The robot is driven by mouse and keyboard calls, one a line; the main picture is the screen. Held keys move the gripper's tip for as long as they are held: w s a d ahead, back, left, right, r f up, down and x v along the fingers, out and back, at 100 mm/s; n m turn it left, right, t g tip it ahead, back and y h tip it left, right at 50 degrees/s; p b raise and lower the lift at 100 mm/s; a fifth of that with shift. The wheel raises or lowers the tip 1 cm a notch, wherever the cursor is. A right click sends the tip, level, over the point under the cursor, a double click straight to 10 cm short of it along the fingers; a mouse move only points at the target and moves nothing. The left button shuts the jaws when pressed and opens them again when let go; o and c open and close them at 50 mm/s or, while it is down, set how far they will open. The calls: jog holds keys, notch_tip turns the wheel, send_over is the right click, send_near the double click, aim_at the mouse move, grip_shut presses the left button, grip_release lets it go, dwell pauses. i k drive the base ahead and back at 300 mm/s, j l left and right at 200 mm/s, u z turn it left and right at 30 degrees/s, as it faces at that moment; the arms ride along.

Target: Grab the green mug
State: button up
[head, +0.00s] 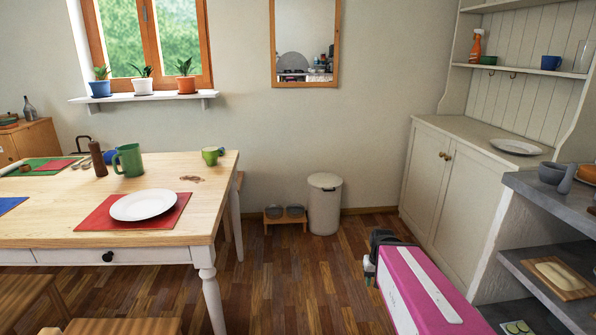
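A tall dark-green mug (131,160) with a handle on its left stands upright on the wooden dining table (215,185) at the left of the head view. A smaller yellow-green mug (210,157) stands near the table's right far corner. My gripper (376,243) is only partly visible as a dark shape beyond the pink arm, low and right of centre. It is over the floor, well to the right of the table and apart from both mugs. Its fingers cannot be made out.
A white plate (143,205) on a red mat (98,216) lies near the table's front edge. A brown pepper mill (98,159) stands left of the dark-green mug. A white bin (324,204) and a pet-bowl stand (285,217) are by the wall. Floor (290,285) is clear between table and arm.

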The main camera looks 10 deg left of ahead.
aim_at(210, 154)
jog(key=i+u, duration=0.4)
jog(key=i+l+u, duration=0.15)
jog(key=i+u, duration=0.25)
jog(key=i+l+u, duration=0.2)
jog(key=u, duration=0.2)
jog(key=i+l+u, duration=0.4)
